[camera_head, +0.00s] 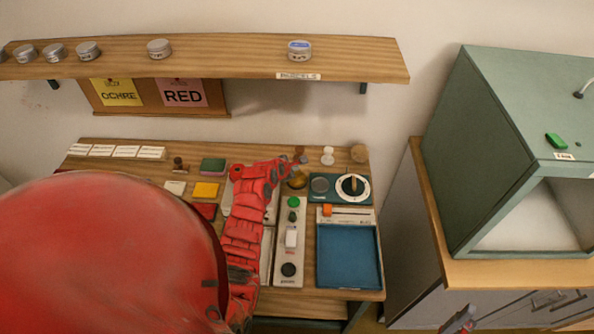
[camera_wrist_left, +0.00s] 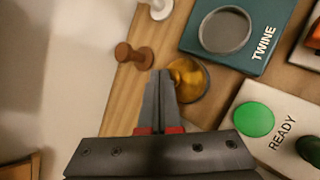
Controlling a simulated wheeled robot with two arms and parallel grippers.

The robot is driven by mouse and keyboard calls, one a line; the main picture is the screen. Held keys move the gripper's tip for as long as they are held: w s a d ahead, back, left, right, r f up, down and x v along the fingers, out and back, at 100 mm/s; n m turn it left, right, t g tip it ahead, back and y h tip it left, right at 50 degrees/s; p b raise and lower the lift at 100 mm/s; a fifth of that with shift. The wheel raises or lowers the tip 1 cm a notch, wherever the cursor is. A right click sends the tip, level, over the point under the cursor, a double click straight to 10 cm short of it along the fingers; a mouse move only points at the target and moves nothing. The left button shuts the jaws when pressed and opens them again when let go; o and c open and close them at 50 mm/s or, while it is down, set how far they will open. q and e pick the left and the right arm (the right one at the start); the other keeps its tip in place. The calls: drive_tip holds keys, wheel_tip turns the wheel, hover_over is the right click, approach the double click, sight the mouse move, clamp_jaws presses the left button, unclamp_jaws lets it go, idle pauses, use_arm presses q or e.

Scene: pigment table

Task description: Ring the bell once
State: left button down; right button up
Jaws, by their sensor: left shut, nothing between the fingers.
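The bell is a small brass dome (camera_head: 298,181) near the back of the wooden table. It also shows in the left wrist view (camera_wrist_left: 190,78), partly covered by my fingers. My left gripper (camera_head: 297,162) is over the table's back part, by the bell. In the left wrist view its fingers (camera_wrist_left: 160,75) are together and empty, with the tips overlapping the bell's left side. I cannot tell whether they touch it. A red and grey part at the lower right edge looks like my right gripper (camera_head: 461,320); its fingers are not clear.
A dial box labelled TWINE (camera_wrist_left: 225,50) stands beside the bell. A panel with a green READY button (camera_wrist_left: 254,120) is close by. A brown knobbed stamp (camera_wrist_left: 133,56) stands near the fingers. A blue tray (camera_head: 348,257) lies in front. A shelf (camera_head: 220,60) hangs behind.

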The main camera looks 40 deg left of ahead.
use_arm(q)
drive_tip(key=shift+f, duration=0.35)
idle(0.3)
drive_tip(key=shift+r, duration=0.1)
drive_tip(key=shift+r+p, duration=0.95)
drive_tip(key=shift+p, duration=0.25)
wheel_tip(320, 180, up, 5)
drive_tip(key=p, duration=0.5)
drive_tip(key=shift+p, duration=0.35)
